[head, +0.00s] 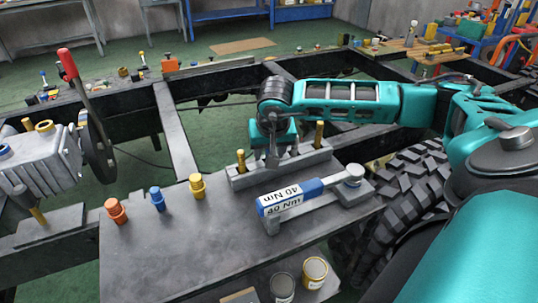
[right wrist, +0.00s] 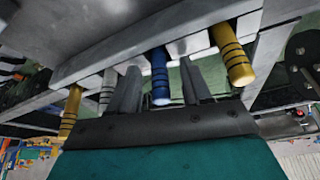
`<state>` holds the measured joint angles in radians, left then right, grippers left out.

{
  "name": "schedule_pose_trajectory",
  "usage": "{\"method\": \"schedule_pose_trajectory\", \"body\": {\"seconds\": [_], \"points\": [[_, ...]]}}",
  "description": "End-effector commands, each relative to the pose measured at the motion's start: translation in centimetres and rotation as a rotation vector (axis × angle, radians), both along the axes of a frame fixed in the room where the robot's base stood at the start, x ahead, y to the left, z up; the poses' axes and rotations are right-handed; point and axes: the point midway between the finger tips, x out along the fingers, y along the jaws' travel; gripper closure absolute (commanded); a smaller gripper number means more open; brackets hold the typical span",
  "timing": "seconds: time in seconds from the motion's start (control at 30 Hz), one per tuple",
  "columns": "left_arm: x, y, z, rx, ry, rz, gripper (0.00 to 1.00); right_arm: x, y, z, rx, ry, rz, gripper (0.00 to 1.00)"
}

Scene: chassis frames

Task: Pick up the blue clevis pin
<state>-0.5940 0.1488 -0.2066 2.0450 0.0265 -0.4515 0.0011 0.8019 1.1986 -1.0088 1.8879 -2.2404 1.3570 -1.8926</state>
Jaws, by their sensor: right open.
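A blue pin with dark bands (right wrist: 160,76) sits in a slotted grey rack in the right wrist view. My right gripper (right wrist: 161,68) is open, with one finger on each side of this pin; I cannot tell whether they touch it. In the head view my right gripper (head: 273,158) points down at the rack (head: 240,180) and hides the blue pin there. A second short blue piece with a collar (head: 157,199) stands on the grey table, between an orange piece (head: 116,210) and a yellow one (head: 198,186). My left gripper is not in view.
Yellow banded pins (right wrist: 232,55) and a silver one (right wrist: 107,90) stand in the same rack beside the blue pin. Tins (head: 314,272) stand at the front. The table's left front is clear.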

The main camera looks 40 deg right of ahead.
Motion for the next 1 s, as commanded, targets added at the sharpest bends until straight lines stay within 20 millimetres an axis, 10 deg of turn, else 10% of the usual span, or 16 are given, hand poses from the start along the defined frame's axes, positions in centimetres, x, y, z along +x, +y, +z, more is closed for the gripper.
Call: {"method": "schedule_pose_trajectory", "body": {"seconds": [0.57,1.0], "points": [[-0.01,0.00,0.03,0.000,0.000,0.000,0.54,-0.01,0.03,0.06,0.000,0.000,0.000,1.00],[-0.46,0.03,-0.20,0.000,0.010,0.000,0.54,0.04,0.01,0.41,0.000,-0.002,-0.001,1.00]]}}
